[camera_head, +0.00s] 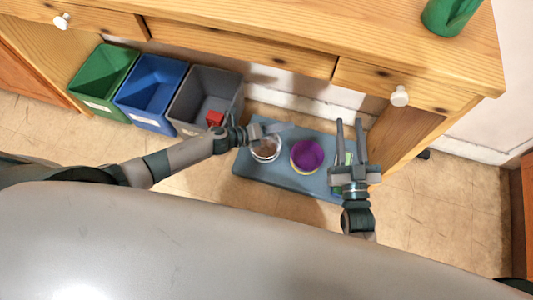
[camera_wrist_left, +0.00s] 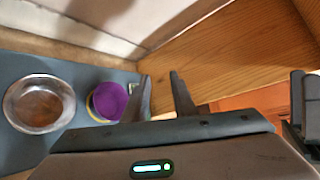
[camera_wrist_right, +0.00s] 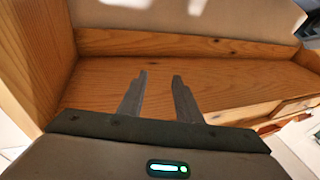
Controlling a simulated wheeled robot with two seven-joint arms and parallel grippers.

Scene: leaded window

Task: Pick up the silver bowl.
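The silver bowl (camera_head: 266,149) sits on the left part of a blue-grey tray (camera_head: 278,185) on the floor. It also shows at the far left of the left wrist view (camera_wrist_left: 38,105), clear of the fingers, with a brownish inside. My left gripper (camera_head: 283,127) is over the tray by the bowl's far edge and partly covers that edge in the head view. Its fingers (camera_wrist_left: 160,76) are apart with nothing between them. My right gripper (camera_head: 350,122) is at the tray's right end, away from the bowl. Its fingers (camera_wrist_right: 161,75) are apart and empty.
A purple bowl (camera_head: 307,155) with a yellow rim below it sits right of the silver bowl. A green item (camera_head: 348,158) is partly hidden by my right gripper. Green (camera_head: 103,75), blue (camera_head: 150,90) and grey (camera_head: 205,92) bins stand left. The wooden desk (camera_head: 250,50) overhangs behind.

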